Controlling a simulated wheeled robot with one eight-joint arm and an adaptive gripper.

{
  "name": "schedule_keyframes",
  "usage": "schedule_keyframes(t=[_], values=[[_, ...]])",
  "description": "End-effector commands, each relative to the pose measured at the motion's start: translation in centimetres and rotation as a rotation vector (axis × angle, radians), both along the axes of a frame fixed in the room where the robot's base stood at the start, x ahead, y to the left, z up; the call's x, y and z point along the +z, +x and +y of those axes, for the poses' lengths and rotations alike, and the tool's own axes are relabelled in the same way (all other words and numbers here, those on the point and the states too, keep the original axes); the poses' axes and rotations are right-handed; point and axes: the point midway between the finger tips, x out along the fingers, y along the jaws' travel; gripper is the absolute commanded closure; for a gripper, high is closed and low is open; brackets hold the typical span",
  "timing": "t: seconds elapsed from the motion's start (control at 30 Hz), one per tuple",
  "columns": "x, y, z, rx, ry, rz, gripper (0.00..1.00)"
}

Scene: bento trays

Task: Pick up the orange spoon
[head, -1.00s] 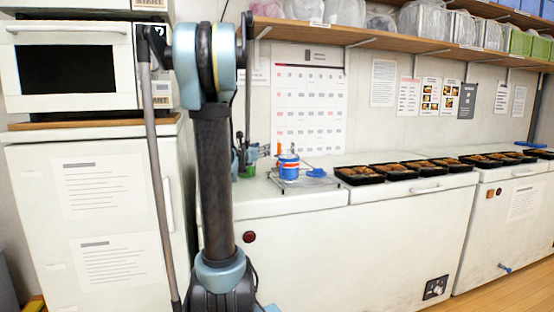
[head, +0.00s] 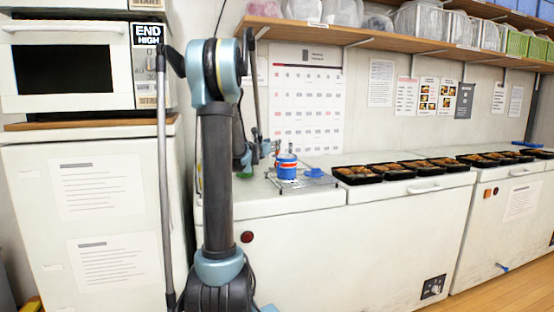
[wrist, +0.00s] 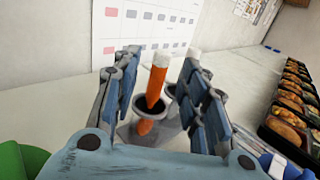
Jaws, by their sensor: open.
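The orange spoon (wrist: 157,84) appears in the wrist view as a long orange handle with a pale top end. It stands nearly upright, slightly tilted, in a grey holder with a dark round opening (wrist: 172,124). Some orange shows low at the holder's front. My gripper (wrist: 162,62) is open, with one blue-grey finger on each side of the handle; I see no clear contact. In the head view my gripper (head: 267,148) is small, above the back of the white counter, and I cannot make out the spoon there.
A blue canister (head: 286,170) stands on a wire rack, close to my gripper's right. Black bento trays (head: 357,175) line the counter farther right. A wall calendar (head: 307,100) hangs behind.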

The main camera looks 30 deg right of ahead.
Motion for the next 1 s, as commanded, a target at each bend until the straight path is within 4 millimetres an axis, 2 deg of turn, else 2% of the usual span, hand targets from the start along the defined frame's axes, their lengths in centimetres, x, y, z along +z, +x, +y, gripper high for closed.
schedule_keyframes(t=[0.33,0.63,0.67,0.8,0.83,1.0], values=[[0.7,2.0,-3.6,-0.001,0.000,0.000,0.60],[0.7,2.4,-4.2,0.001,0.000,0.000,0.60],[0.7,2.5,-4.2,0.001,0.000,0.000,0.64],[0.7,2.5,-4.2,0.001,0.000,0.000,0.96],[0.7,2.5,-4.2,0.001,0.000,0.000,1.00],[0.7,2.4,-4.2,0.001,0.000,0.000,1.00]])
